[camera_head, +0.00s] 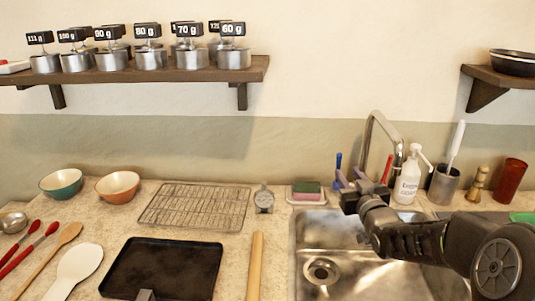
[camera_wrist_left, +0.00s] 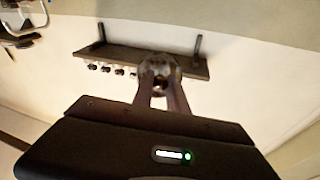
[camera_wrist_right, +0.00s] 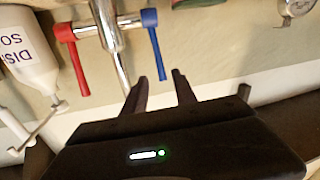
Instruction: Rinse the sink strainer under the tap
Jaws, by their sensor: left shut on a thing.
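My left gripper (camera_wrist_left: 161,88) is shut on a small round grey metal piece (camera_wrist_left: 158,65) that looks like the sink strainer. It shows only in the left wrist view, blurred, in front of an upside-down shelf. In the head view, a round metal drain (camera_head: 322,270) lies in the sink (camera_head: 305,235). The tap (camera_head: 372,128) rises behind the sink, with red and blue handles. My right gripper (camera_head: 355,178) is in front of the tap. In the right wrist view its fingers (camera_wrist_right: 160,88) are apart and empty, short of the blue handle (camera_wrist_right: 151,35) and red handle (camera_wrist_right: 75,52).
A soap bottle (camera_head: 408,178) and a grey cup with a brush (camera_head: 443,186) stand right of the tap. A sponge dish (camera_head: 306,198) sits behind the sink. A rolling pin (camera_head: 255,268), black tray (camera_head: 162,270) and wire rack (camera_head: 195,205) lie on the left.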

